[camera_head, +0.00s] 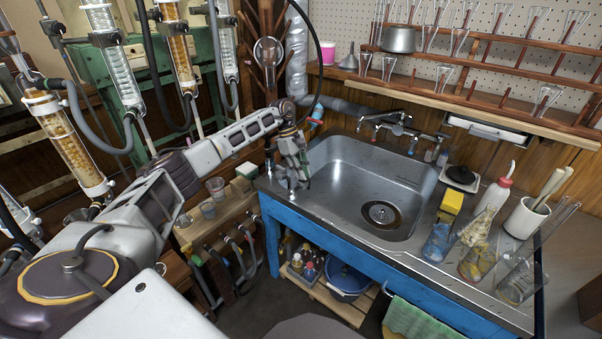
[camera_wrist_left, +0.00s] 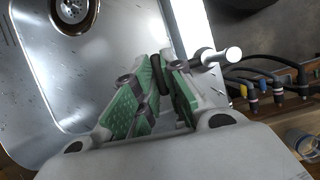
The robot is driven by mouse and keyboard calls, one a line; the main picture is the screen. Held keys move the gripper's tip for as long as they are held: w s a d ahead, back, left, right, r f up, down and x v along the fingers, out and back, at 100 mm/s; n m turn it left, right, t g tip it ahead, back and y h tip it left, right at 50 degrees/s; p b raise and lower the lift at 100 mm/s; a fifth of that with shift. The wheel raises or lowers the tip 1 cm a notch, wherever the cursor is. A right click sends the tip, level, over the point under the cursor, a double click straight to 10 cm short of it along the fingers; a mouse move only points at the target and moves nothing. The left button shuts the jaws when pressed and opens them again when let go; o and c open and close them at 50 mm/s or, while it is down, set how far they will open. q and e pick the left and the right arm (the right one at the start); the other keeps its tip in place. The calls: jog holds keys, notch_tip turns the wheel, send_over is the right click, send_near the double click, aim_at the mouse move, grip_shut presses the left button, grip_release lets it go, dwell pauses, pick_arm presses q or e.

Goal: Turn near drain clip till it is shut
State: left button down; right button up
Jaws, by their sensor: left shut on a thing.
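My left gripper (camera_head: 294,172) reaches down at the left rim of the sink. In the left wrist view its green-padded fingers (camera_wrist_left: 158,92) are closed around a dark, slim part. This part seems to be the handle of the near drain clip, which joins a pale metal stub (camera_wrist_left: 232,54) at the sink's edge. The fingers hide most of the clip, so its angle, and whether it is open or shut, cannot be told. My right gripper is in neither view.
The steel sink (camera_head: 345,205) with its round drain (camera_head: 381,214) lies right of the gripper. Hoses with coloured bands (camera_wrist_left: 270,88) hang beside the sink. Glassware (camera_head: 476,262) stands on the right counter. A small wooden stand (camera_head: 205,228) holds cups at left.

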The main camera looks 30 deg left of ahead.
pick_arm(q)
jog(key=shift+a, duration=0.1)
dwell(0.3)
jog(key=c, duration=1.5)
grip_release()
jog(key=v, duration=1.2)
